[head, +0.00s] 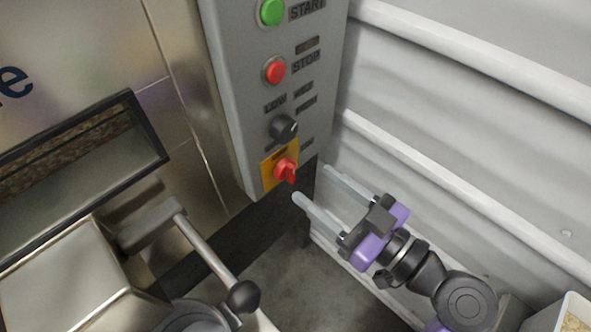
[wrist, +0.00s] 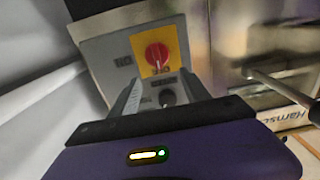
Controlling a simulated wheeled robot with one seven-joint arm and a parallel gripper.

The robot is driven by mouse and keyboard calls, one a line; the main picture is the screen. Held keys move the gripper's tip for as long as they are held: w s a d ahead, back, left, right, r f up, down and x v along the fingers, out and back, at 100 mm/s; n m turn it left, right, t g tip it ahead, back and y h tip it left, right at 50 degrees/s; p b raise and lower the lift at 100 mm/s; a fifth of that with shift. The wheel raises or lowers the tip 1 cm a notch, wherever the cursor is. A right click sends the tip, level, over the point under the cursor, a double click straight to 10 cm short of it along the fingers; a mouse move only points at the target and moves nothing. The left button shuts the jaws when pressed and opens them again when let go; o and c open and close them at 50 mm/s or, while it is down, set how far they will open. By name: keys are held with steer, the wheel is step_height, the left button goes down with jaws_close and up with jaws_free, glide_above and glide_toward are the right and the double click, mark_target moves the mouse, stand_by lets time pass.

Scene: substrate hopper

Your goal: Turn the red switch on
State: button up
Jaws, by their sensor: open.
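The red switch (head: 286,170) is a rotary knob on a yellow plate at the bottom of the grey control panel (head: 233,100). It also shows in the wrist view (wrist: 157,55), upper middle, on its yellow square. My gripper (head: 312,184) is open, with two pale parallel fingers reaching up and left toward the panel. In the head view the fingertips lie just right of and below the switch. In the wrist view the switch appears beyond the fingers, and nothing is between them. I cannot tell whether a finger touches the panel.
Above the switch are a black selector knob (head: 284,127), a red stop button (head: 275,70) and a green start button (head: 271,12). A lever with a black ball (head: 243,296) stands lower left. A ribbed white wall (head: 450,110) is on the right.

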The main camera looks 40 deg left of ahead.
mark_target(294, 170)
steer(key=a, duration=0.6)
steer(key=shift+w+a, duration=0.25)
steer(key=shift+a, duration=0.1)
steer(key=shift+c, duration=0.4)
steer(key=c, duration=1.1)
steer(key=shift+f, duration=0.1)
jaws_close()
